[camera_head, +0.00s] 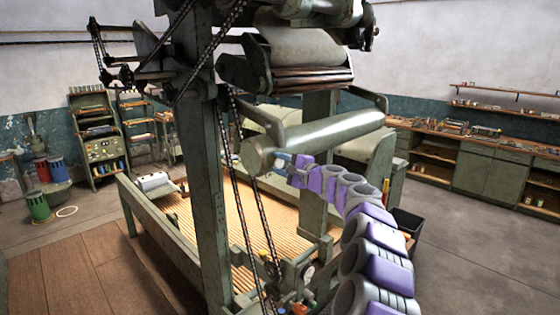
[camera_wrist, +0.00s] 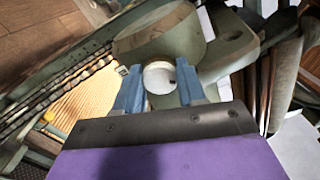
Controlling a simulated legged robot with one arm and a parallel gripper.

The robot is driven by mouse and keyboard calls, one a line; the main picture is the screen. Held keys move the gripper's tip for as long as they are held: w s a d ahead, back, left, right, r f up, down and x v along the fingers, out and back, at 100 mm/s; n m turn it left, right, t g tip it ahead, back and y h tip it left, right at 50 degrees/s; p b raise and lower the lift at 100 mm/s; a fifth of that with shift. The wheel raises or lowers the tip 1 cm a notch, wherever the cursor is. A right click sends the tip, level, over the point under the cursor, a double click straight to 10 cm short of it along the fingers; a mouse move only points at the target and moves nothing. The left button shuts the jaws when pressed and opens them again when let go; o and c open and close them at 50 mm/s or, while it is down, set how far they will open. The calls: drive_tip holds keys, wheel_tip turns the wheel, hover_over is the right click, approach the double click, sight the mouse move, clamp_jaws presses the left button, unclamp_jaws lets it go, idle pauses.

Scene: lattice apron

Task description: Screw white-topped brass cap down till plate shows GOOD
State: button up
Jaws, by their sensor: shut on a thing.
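The cap's round white top (camera_wrist: 159,77) shows between my two blue fingers in the wrist view, with a small dark mark near its right edge. My gripper (camera_wrist: 158,72) is shut on the cap, one finger on each side. The cap sits against a grey-green machine housing (camera_wrist: 165,37). Its brass side is hardly visible. I cannot make out a plate reading GOOD in either view.
A green machine post (camera_head: 205,190) with hanging chains (camera_head: 240,180) stands left of my arm. The slatted bed (camera_head: 190,220) lies below. A dark bin (camera_head: 407,222) stands to the right. Workbenches (camera_head: 480,165) line the right wall, with open floor in front.

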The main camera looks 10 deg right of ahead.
drive_tip(key=shift+f+m, duration=0.25)
drive_tip(key=shift+m, duration=0.05)
drive_tip(key=o, duration=1.1)
drive_tip(key=shift+w+d, duration=0.15)
drive_tip(key=shift+d, duration=0.05)
drive_tip(key=shift+c, duration=0.2)
drive_tip(key=shift+r, duration=0.1)
drive_tip(key=shift+s+d, duration=0.1)
drive_tip(key=shift+s, duration=0.15)
drive_tip(key=b+v, duration=0.3)
drive_tip(key=v, duration=1.4)
drive_tip(key=shift+d, duration=0.15)
drive_tip(key=shift+w, duration=0.1)
